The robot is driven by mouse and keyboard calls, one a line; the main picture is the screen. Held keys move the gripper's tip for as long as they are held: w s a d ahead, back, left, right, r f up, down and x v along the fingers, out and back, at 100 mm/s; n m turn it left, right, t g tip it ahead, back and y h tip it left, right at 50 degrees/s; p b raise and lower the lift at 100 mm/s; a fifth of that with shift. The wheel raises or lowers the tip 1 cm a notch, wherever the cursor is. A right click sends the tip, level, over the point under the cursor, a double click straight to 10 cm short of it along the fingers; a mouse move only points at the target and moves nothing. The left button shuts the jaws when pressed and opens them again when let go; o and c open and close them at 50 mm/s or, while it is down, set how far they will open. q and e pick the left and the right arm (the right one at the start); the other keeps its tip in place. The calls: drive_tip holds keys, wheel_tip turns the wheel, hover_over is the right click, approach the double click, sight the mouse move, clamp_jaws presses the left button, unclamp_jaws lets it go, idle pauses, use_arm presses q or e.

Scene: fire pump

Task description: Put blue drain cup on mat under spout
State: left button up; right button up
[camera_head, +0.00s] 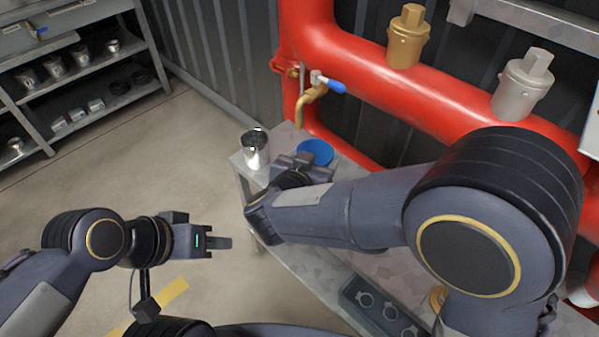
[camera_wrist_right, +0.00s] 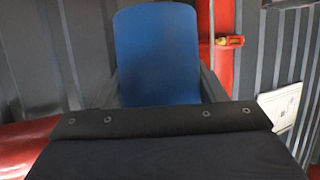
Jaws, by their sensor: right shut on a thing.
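The blue drain cup (camera_head: 315,151) is at the far end of the metal bench, just below and slightly right of the brass spout (camera_head: 308,101). My right gripper (camera_head: 301,161) is shut on the cup; the right wrist view shows the blue cup (camera_wrist_right: 157,52) upright between the fingers. I cannot tell whether its base touches the surface. The mat is not clearly visible; my right arm and the cup hide part of that area. My left gripper (camera_head: 219,242) is away over the floor, and its finger opening is not clear.
A shiny metal cup (camera_head: 255,148) stands at the bench corner, left of my right gripper. Red pipes (camera_head: 350,65) and a blue-handled valve (camera_head: 335,86) rise behind. A dark tray (camera_head: 376,308) lies on the bench nearer me. Shelves (camera_head: 75,75) stand at far left.

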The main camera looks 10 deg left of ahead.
drive_tip(key=w+a+f, duration=0.1)
drive_tip(key=w+f, duration=0.1)
drive_tip(key=w+a+f+b, duration=0.1)
drive_tip(key=w+f, duration=0.1)
drive_tip(key=w+a+f+b, duration=0.1)
drive_tip(key=a+f, duration=0.1)
drive_tip(key=f, duration=0.1)
drive_tip(key=shift+w+a, duration=0.1)
drive_tip(key=shift+w, duration=0.3)
wheel_tip(320, 180, down, 2)
drive_tip(key=shift+w+a+f+b, duration=0.15)
drive_tip(key=shift+f+b, duration=0.1)
drive_tip(key=shift+b, duration=0.5)
drive_tip(key=shift+f, duration=0.3)
drive_tip(key=shift+f, duration=0.1)
drive_tip(key=shift+f, duration=0.15)
drive_tip(key=o, duration=1.1)
